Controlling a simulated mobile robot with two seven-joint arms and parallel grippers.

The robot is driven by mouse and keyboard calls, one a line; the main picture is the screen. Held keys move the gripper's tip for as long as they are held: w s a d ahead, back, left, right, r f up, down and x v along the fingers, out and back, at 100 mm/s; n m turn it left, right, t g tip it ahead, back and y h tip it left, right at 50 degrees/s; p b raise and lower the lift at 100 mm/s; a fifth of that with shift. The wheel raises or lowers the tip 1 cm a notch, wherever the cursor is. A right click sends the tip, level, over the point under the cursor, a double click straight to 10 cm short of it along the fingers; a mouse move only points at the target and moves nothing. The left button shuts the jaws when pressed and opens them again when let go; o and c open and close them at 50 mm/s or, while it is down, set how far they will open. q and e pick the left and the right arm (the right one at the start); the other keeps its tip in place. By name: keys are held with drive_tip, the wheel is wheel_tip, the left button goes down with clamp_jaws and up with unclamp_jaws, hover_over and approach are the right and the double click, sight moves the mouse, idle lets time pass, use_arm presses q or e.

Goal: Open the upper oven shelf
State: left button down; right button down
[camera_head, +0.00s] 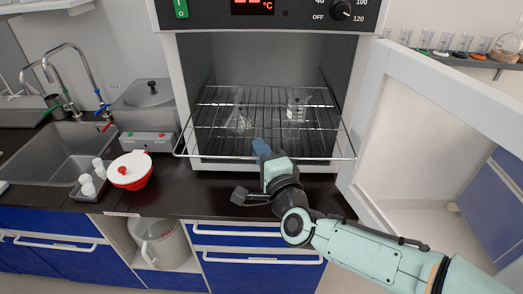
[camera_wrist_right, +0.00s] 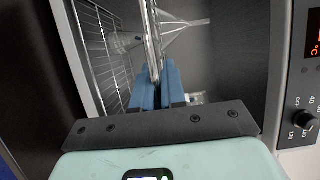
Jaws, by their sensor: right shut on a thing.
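The oven (camera_head: 170,95) stands open on the counter, with its white door (camera_head: 385,130) swung out to the right. A wire oven shelf (camera_head: 205,125) shows inside; its front bar (camera_head: 325,158) sticks out past the oven opening. A glass flask (camera_head: 238,119) and a beaker (camera_head: 296,108) show in the oven among the wires. My right gripper (camera_head: 262,146) is at the middle of the front bar. In the right wrist view its blue fingers (camera_wrist_right: 157,85) are shut around the shelf's bar (camera_wrist_right: 152,40). My left gripper is not in view.
The open door is close to my right arm. A red and white round container (camera_head: 131,170), a tray of small white bottles (camera_head: 89,187) and a grey lidded water bath (camera_head: 148,108) stand left of the oven. A sink (camera_head: 60,155) lies farther left. Glassware stands on a wall shelf (camera_head: 465,59) at right.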

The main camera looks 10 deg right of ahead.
drive_tip(key=c, duration=1.3)
unclamp_jaws()
drive_tip(key=s, duration=0.4)
drive_tip(key=s+d, duration=0.1)
drive_tip(key=s, duration=0.8)
drive_tip(key=shift+s+d, duration=0.2)
